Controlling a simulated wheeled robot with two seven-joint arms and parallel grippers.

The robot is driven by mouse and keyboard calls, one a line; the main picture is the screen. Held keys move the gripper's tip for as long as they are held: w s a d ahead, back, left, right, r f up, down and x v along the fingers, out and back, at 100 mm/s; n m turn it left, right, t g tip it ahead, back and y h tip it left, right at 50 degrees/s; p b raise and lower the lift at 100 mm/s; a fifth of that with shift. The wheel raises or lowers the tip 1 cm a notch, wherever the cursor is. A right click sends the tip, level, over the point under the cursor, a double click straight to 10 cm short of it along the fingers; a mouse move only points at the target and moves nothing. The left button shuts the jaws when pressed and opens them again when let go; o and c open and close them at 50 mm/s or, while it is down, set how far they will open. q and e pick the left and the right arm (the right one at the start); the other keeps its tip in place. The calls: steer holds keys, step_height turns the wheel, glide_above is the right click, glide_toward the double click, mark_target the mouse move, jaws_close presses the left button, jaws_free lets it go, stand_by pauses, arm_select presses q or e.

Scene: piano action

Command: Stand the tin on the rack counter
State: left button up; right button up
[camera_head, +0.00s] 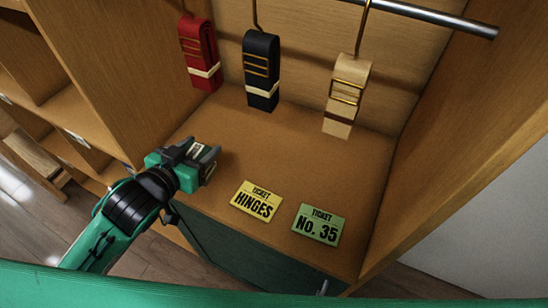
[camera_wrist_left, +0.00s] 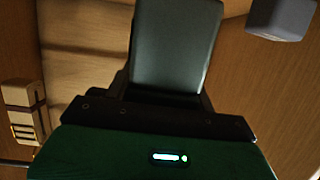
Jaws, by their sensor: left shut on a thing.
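My left gripper (camera_head: 203,161) comes in from the left, above the left front part of the rack counter (camera_head: 285,160). It is shut on a small dark thing with pale marks, which I take to be the tin (camera_head: 197,151). The fingers hide most of it. In the left wrist view a dark grey-green panel (camera_wrist_left: 176,45) stands in front of the camera; I cannot tell if it is finger or tin. My right gripper is not in view.
Yellow HINGES (camera_head: 256,201) and green No. 35 (camera_head: 318,225) tickets lie at the counter's front. Red (camera_head: 199,52), dark (camera_head: 261,68) and cream (camera_head: 347,88) straps hang behind, under a metal rail (camera_head: 440,15). The counter's middle is bare. Wooden walls flank it.

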arm_select(q)
steer(key=shift+s+d+r+b, duration=0.15)
steer(key=shift+b, duration=0.5)
steer(key=b+x, duration=0.2)
steer(key=shift+w+d+r+b, duration=0.1)
steer(key=shift+w+b, duration=0.15)
steer(key=shift+b, duration=0.15)
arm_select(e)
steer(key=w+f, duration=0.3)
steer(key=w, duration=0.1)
arm_select(q)
steer(key=p, duration=0.4)
glide_above(250, 133)
steer(key=f, duration=0.5)
steer(key=shift+s+f, duration=0.25)
steer(key=shift+f, duration=0.15)
steer(key=shift+w+f+p, duration=0.15)
steer(key=shift+f+p, duration=0.05)
steer(key=shift+p, duration=0.2)
steer(key=shift+f, duration=0.15)
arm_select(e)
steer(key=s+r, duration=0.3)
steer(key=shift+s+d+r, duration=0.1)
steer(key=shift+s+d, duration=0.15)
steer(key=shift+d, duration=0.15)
